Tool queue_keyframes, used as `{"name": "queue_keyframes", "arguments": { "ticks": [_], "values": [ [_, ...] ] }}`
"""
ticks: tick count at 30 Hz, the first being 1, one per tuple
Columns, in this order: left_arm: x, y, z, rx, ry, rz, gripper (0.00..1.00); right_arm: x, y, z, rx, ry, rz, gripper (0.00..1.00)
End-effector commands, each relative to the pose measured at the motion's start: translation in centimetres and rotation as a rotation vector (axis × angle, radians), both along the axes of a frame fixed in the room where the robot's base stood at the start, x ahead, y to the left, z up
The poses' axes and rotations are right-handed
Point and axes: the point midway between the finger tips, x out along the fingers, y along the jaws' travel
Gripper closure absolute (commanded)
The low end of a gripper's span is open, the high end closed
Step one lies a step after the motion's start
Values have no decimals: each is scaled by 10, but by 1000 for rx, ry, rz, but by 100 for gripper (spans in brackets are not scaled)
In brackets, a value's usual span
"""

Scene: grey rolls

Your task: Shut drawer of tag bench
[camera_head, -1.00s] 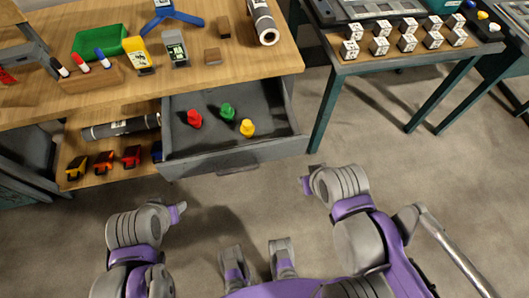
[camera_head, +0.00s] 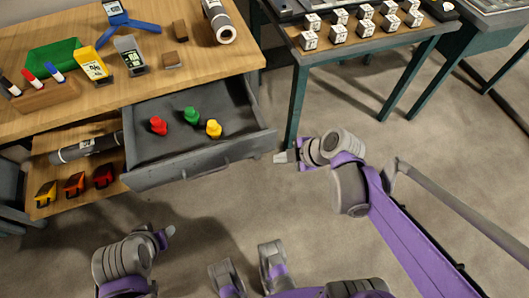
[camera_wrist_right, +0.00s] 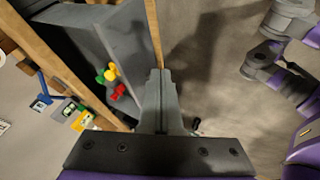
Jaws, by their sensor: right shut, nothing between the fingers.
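The grey drawer (camera_head: 205,165) of the wooden-topped bench (camera_head: 190,85) stands pulled out, with its handle on the front face. A red (camera_head: 158,125), a green (camera_head: 191,115) and a yellow peg-like piece (camera_head: 213,128) stand inside it. My right gripper (camera_head: 283,156) is shut and empty, just right of the drawer's front right corner. In the right wrist view its fingers (camera_wrist_right: 160,82) are together, with the drawer (camera_wrist_right: 125,45) beside them on the left. My left gripper (camera_head: 168,231) is in front of the drawer, low and left, apart from it; its jaws are unclear.
A lower shelf (camera_head: 60,190) left of the drawer holds a dark roll (camera_head: 85,148) and small coloured vehicle-like blocks. A green-legged table (camera_head: 297,105) with several white cubes stands close on the right. Open floor (camera_head: 235,215) lies in front of the drawer.

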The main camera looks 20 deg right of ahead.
Motion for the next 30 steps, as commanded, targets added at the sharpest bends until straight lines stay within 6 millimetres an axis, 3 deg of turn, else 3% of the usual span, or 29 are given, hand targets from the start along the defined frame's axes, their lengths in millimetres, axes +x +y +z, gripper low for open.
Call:
{"name": "queue_keyframes", "arguments": {
  "ticks": [5,17,24,30],
  "values": [
    [0,0,-9,0,3,0,50,9,7,-16,-3,-3,9,100],
    [1,0,-46,0,16,0,50,48,39,-84,-2,-3,8,100],
    [1,0,-48,0,16,0,50,80,37,-80,-3,-3,6,100],
    [1,0,-49,0,17,0,50,87,37,-79,-3,-3,4,100]
  ]
}}
